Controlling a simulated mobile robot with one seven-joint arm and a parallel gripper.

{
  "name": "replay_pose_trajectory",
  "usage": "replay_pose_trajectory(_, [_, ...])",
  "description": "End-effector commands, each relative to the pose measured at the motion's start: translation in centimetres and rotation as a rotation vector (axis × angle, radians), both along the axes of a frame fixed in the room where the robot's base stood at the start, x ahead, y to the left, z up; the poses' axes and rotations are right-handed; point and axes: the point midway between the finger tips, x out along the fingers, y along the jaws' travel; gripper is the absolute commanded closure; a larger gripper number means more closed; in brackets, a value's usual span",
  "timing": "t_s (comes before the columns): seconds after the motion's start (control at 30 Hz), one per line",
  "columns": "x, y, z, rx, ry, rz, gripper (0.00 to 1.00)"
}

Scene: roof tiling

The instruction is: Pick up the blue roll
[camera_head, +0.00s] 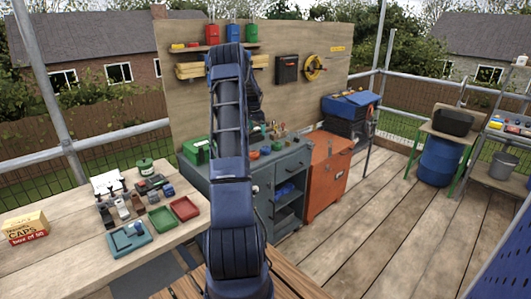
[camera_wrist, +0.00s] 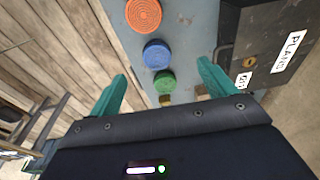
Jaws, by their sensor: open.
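The blue roll (camera_wrist: 157,54) lies flat on the grey bench top in the wrist view, seen from above with its ringed round face up. It is between an orange roll (camera_wrist: 143,14) and a green roll (camera_wrist: 164,81), close to both. My gripper (camera_wrist: 162,70) is open, with its two teal fingers spread on either side of the row's lower part. Nothing is held between them. The blue roll appears ahead of the fingers, apart from them.
A black box labelled PLANS (camera_wrist: 262,50) stands close right of the rolls in the wrist view. The grey cabinet (camera_head: 262,176) stands beside an orange cabinet (camera_head: 327,172). A wooden table (camera_head: 60,262) with trays is at left. The plank floor at right is open.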

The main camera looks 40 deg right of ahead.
Motion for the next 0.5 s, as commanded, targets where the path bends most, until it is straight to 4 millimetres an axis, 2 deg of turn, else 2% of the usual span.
replay_pose_trajectory(0.03, [-0.2,-1.2,-1.3,0.000,0.007,-0.020,0.17])
replay_pose_trajectory(0.2, [-0.5,-3.3,-3.2,-0.003,0.014,-0.064,0.17])
replay_pose_trajectory(0.5, [-0.7,-3.9,-5.7,-0.003,0.016,-0.071,0.17])
